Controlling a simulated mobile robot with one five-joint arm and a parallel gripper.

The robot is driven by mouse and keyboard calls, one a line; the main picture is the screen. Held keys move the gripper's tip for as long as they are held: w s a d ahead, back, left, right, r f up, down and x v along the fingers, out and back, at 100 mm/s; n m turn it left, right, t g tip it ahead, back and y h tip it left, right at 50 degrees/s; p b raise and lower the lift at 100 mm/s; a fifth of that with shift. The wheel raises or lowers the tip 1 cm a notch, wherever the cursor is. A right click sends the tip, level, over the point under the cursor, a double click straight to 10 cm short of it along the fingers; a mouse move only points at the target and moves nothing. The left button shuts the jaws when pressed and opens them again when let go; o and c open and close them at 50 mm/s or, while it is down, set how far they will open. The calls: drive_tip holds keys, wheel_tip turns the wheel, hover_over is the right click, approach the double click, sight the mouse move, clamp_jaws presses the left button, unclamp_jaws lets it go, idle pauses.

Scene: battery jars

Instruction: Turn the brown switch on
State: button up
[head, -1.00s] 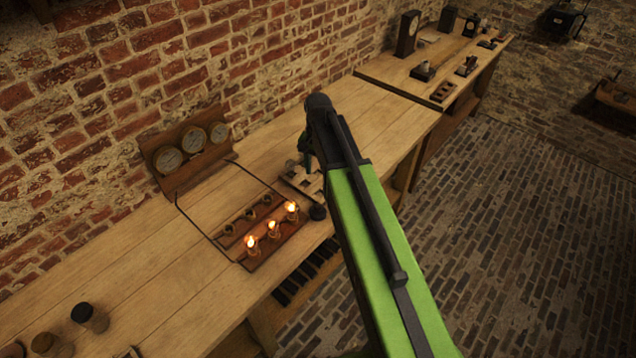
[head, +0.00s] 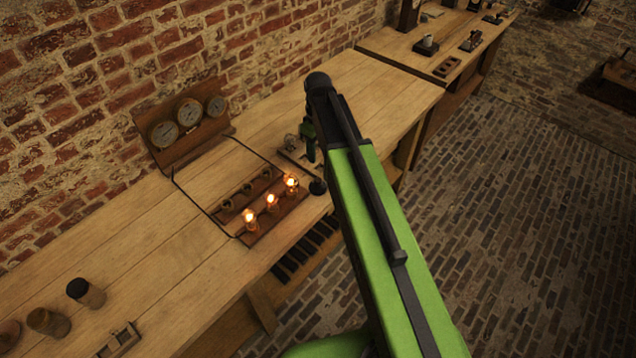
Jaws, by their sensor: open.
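My arm reaches over the wooden bench from the lower right. My gripper (head: 309,145) hangs from its dark end, pointing down, above or beside a small wooden fixture (head: 293,158) with pale parts. The fingers are small and partly covered by the arm, and I see nothing held between them. A dark round knob (head: 318,187) shows just below the gripper, close to the bench's front edge; I cannot tell if it belongs to my arm. I cannot clearly make out a brown switch or its lever; the arm hides part of this area.
A wooden board (head: 266,224) with three glowing bulbs and unlit sockets lies left of the gripper, wired to a panel (head: 158,163) with three dials. Jars (head: 86,292) stand at the lower left. A second bench (head: 392,52) holds small devices at the back. Brick wall behind.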

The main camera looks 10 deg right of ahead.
sight(318, 179)
wheel_tip(318, 179, down, 14)
drive_tip(key=b, duration=1.2)
drive_tip(key=shift+f+b, duration=0.1)
drive_tip(key=shift+b, duration=0.25)
clamp_jaws()
